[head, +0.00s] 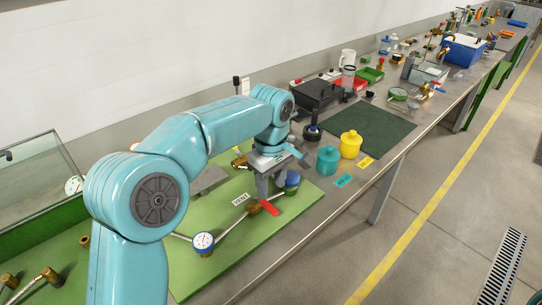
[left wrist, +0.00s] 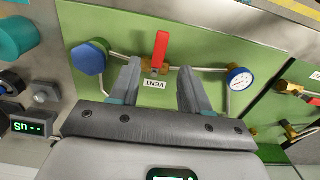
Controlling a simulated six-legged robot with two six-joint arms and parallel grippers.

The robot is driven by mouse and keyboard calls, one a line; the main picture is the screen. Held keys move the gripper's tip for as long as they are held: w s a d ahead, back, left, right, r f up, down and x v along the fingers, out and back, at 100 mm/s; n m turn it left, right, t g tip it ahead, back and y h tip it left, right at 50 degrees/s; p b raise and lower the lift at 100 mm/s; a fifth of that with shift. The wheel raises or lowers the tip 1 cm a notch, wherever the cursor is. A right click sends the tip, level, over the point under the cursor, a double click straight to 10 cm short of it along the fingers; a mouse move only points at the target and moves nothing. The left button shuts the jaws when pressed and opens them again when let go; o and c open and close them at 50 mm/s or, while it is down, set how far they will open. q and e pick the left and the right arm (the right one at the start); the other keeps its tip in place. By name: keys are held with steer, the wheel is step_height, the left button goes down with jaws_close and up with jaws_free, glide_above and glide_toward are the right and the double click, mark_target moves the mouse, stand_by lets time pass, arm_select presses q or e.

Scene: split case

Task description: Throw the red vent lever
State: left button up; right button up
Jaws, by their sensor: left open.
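The red vent lever (head: 269,207) sits on a brass valve on the green board (head: 225,258), close beside my left gripper (head: 268,190). In the left wrist view the red lever (left wrist: 161,45) stands up in the picture from its brass body, with a white VENT label (left wrist: 155,86) below. My left gripper (left wrist: 159,70) is open and empty there. Its two fingers appear on either side of the valve, with the lever between them in the picture. I cannot tell whether they touch it. My right gripper is in neither view.
A blue round cap (left wrist: 88,57) and a dial gauge (left wrist: 239,78) flank the valve on its pipe. More brass valves lie at left.

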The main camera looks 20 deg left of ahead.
arm_select(q)
step_height(320, 180, up, 10)
steer(key=p, duration=0.1)
steer(key=shift+f, duration=0.2)
stand_by(0.3)
